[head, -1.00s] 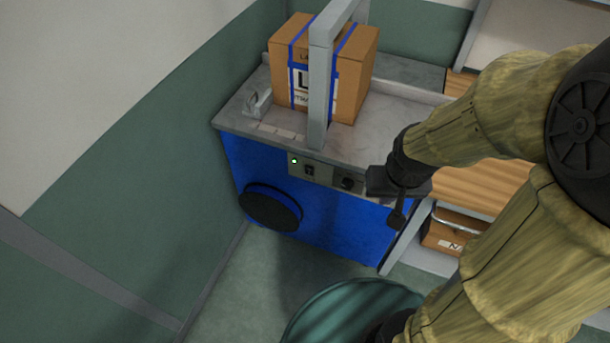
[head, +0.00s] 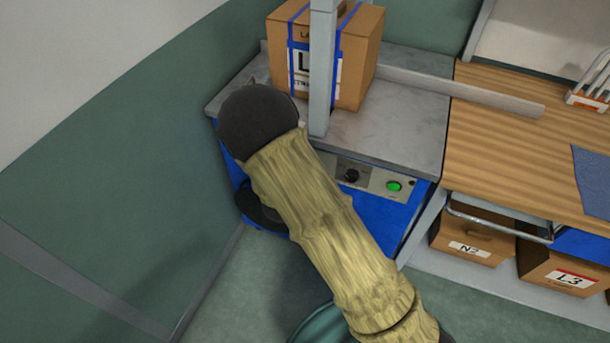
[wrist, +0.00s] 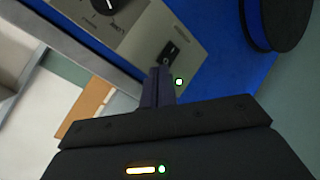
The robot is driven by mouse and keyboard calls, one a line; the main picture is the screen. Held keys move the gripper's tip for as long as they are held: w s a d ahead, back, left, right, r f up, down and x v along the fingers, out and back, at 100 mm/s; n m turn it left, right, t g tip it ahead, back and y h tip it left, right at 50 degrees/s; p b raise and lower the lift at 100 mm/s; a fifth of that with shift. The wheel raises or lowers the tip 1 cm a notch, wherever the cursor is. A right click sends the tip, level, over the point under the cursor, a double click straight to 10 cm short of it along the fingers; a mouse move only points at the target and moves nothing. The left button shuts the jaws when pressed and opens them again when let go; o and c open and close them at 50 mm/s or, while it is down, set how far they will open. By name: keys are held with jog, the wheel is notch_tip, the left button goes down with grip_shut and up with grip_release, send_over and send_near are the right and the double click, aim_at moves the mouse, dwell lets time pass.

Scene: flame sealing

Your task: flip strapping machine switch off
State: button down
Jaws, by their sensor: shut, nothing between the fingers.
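The strapping machine (head: 385,218) is a blue cabinet with a grey top and a grey control panel on its front. In the wrist view its black rocker switch (wrist: 171,52) sits on the panel, with a lit green lamp (wrist: 179,82) beside it. My gripper (wrist: 160,72) is shut and empty, its fingertips just below the switch in that view; I cannot tell whether they touch it. In the head view my arm hides the switch, the lamp and the gripper. A black knob (head: 350,176) and a green button (head: 393,186) show on the panel.
A strapped cardboard box (head: 358,62) stands on the machine behind a grey upright arch (head: 322,75). A wooden bench (head: 500,150) is at the right, with labelled boxes (head: 473,244) beneath. A green wall is close on the left.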

jog(key=s+a+f+n+t+h+b, duration=0.3)
jog(key=s+a+f+n+t+b, duration=0.1)
jog(key=s+a+f+n+t, duration=0.1)
notch_tip(320, 180, down, 2)
jog(key=shift+s+a+n+t, duration=0.15)
jog(key=shift+a+n+t, duration=0.1)
jog(key=shift+n+t, duration=0.65)
jog(key=x, duration=1.4)
jog(key=shift+a+r, duration=0.1)
jog(key=shift+r, duration=0.15)
